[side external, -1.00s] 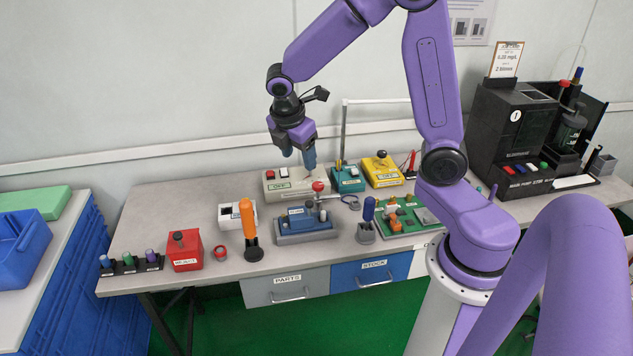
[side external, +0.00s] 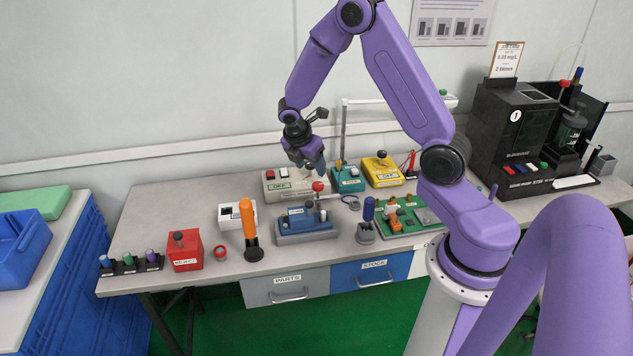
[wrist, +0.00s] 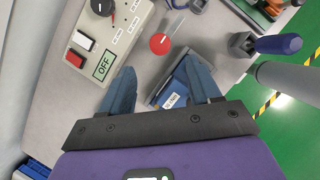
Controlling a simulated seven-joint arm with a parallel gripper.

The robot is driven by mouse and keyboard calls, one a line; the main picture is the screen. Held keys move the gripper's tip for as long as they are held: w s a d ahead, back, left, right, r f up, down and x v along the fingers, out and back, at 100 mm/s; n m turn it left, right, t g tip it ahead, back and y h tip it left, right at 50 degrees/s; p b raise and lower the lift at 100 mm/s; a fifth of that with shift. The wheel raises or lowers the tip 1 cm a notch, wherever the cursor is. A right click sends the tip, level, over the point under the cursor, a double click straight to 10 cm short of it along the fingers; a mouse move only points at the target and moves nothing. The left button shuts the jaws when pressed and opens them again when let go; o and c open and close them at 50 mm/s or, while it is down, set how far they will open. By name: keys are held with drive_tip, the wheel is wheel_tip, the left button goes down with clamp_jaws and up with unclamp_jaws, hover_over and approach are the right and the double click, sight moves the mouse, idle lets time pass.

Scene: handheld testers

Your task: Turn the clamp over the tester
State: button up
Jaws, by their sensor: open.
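A blue tester (side external: 300,217) on a grey base lies in the middle of the bench. A red ball knob (side external: 318,186) on a clamp arm stands at its back right corner. In the wrist view, the red knob (wrist: 160,43) is just beyond my fingertips, with a pale arm beside it. The blue tester (wrist: 176,88) shows between my fingers, partly hidden by the right finger. My gripper (side external: 312,169) is open and empty, above and behind the knob in the side view. In the wrist view, my gripper (wrist: 160,72) has its fingers spread, apart from the knob.
A beige OFF box (side external: 297,186) stands close behind the tester; it is left of the knob in the wrist view (wrist: 105,35). An orange-handled tool (side external: 248,222) stands left. A blue-handled tool (side external: 368,212) and a green board (side external: 410,218) are right.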

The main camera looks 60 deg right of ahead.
sight(318, 184)
drive_tip(key=x, duration=0.8)
drive_tip(key=shift+d+f, duration=0.15)
drive_tip(key=shift+f, duration=0.1)
drive_tip(key=c, duration=1)
